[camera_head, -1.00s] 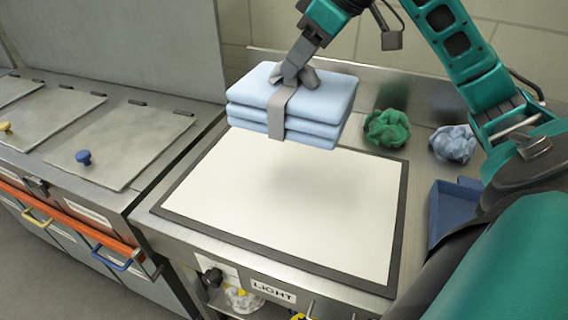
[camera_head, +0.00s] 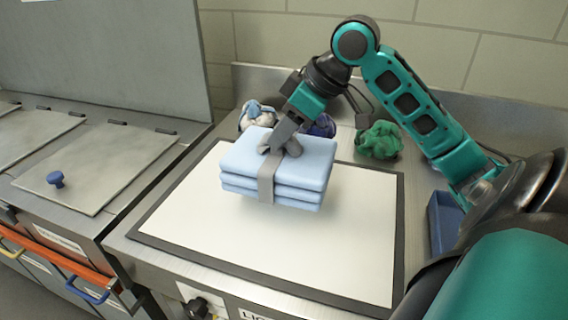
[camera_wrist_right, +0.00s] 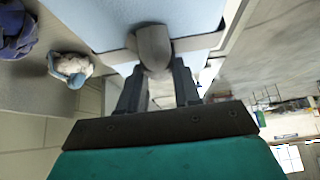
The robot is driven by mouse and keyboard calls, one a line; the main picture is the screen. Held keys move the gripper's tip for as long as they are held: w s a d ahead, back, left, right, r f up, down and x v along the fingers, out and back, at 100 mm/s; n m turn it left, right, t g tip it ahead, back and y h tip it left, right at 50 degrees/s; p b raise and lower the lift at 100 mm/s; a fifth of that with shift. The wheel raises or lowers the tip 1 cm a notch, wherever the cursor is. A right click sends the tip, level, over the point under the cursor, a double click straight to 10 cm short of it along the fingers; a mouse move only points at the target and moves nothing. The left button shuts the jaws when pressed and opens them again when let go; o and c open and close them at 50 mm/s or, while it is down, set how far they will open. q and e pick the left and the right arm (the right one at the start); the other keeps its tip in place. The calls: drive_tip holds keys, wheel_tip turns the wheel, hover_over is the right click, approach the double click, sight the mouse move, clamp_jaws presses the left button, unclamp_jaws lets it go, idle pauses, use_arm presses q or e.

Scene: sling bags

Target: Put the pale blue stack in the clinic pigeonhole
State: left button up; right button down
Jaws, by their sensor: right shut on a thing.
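The pale blue stack (camera_head: 278,165) is several folded pale blue cloths bound by a grey strap. It hangs level above the white light panel (camera_head: 190,222) in the head view, with a faint shadow under it. My right gripper (camera_head: 280,148) is shut on the strap at the top of the stack. In the right wrist view the stack (camera_wrist_right: 95,20) fills the top, and the right gripper (camera_wrist_right: 155,60) holds the grey strap. My left gripper is not in view. No clinic pigeonhole can be made out in these frames.
Behind the stack lie a white and blue bundle (camera_head: 257,116), a dark blue bundle (camera_head: 320,125) and a green bundle (camera_head: 379,140). A blue tray (camera_head: 443,222) is at the right. Left is a steel counter with lids (camera_head: 95,168) and an orange rail (camera_head: 70,250).

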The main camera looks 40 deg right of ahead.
sight(284, 157)
drive_tip(key=shift+f+b, duration=0.65)
drive_tip(key=shift+f, duration=2.4)
drive_tip(key=c, duration=0.8)
unclamp_jaws()
